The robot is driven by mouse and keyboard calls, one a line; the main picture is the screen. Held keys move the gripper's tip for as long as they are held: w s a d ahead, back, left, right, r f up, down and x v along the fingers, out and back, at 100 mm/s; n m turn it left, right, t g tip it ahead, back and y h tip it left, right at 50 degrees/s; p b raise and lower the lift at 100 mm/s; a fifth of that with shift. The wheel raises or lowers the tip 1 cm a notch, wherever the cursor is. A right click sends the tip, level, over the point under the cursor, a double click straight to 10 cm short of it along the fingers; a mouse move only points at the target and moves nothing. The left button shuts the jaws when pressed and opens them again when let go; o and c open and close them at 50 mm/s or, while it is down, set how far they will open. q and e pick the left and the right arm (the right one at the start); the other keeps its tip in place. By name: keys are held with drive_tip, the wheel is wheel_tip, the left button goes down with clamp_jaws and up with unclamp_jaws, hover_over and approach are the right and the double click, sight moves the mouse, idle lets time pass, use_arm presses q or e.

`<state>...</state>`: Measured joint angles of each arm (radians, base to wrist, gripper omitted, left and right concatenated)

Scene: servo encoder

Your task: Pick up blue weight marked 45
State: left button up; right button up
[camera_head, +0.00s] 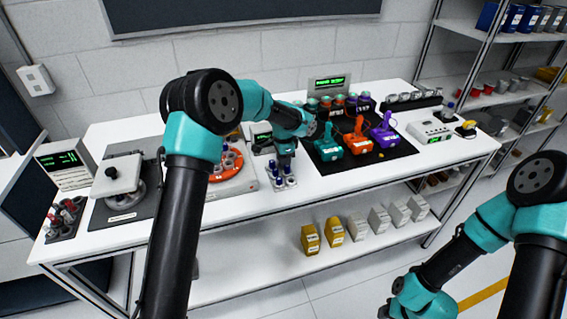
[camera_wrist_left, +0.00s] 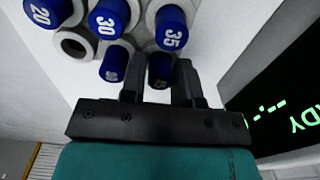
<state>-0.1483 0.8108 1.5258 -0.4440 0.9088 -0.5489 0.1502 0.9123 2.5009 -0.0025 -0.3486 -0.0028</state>
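Blue-topped weights stand in a pale holder (camera_wrist_left: 75,42) in the left wrist view, including ones marked 20 (camera_wrist_left: 45,12), 30 (camera_wrist_left: 108,20) and 35 (camera_wrist_left: 172,30). Another blue weight (camera_wrist_left: 113,64) has an unclear number. A shaded dark blue weight (camera_wrist_left: 159,68) lies between the two fingers of my left gripper (camera_wrist_left: 160,75), and its marking is not readable. I cannot tell whether the fingers touch it. In the head view my left gripper (camera_head: 284,162) points down over the small holder (camera_head: 285,183). My right gripper (camera_head: 386,311) is at the bottom edge, mostly hidden.
An orange round device (camera_head: 232,166) stands left of the holder. A dark mat (camera_head: 395,154) with teal, orange and purple tools lies to the right. A display with green text (camera_wrist_left: 275,115) is close on the right in the wrist view. The front table strip is clear.

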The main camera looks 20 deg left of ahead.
use_arm(q)
clamp_jaws()
idle(0.3)
wheel_tip(320, 180, up, 10)
drive_tip(key=shift+f, duration=0.15)
drive_tip(key=shift+r, duration=0.2)
drive_tip(key=shift+a, duration=0.1)
idle(0.6)
